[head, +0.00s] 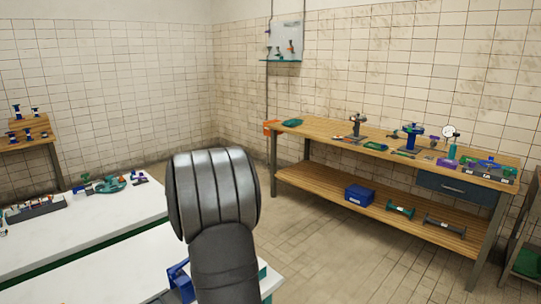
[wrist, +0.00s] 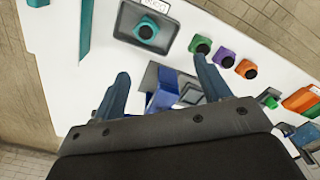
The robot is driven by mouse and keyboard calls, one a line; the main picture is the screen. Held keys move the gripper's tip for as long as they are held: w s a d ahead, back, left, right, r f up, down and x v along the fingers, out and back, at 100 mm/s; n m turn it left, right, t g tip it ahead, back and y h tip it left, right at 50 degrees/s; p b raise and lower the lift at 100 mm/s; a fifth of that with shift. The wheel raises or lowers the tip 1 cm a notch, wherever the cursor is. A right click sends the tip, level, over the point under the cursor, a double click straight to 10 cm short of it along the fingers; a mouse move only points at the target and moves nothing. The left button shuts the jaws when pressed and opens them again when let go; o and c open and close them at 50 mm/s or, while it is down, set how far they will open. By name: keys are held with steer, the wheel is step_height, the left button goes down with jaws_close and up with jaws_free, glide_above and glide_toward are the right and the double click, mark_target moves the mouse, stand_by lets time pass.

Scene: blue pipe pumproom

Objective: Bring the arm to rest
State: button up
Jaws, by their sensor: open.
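My gripper (wrist: 162,92) shows in the wrist view with its two blue-grey fingers spread apart and nothing held between them. A blue block-like part (wrist: 163,93) on a grey fixture lies beyond the fingers on the white table (wrist: 85,70). I cannot tell how far it is from the fingertips. In the head view my dark grey arm rises in the middle and hides my gripper. The blue part (head: 180,278) shows just left of the arm on the near white table (head: 110,283).
A labelled grey tray with a teal part (wrist: 146,30) and several coloured knobs (wrist: 226,61) stand on the table. In the head view, a wooden workbench (head: 330,143) with tools is at the right, and a blue bin (head: 359,195) is on its shelf. Tiled floor between is clear.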

steer(key=s+a+f+n, duration=0.1)
steer(key=a, duration=0.8)
steer(key=shift+a+f+n, duration=0.15)
steer(key=shift+a+n, duration=0.15)
steer(key=shift+s, duration=0.1)
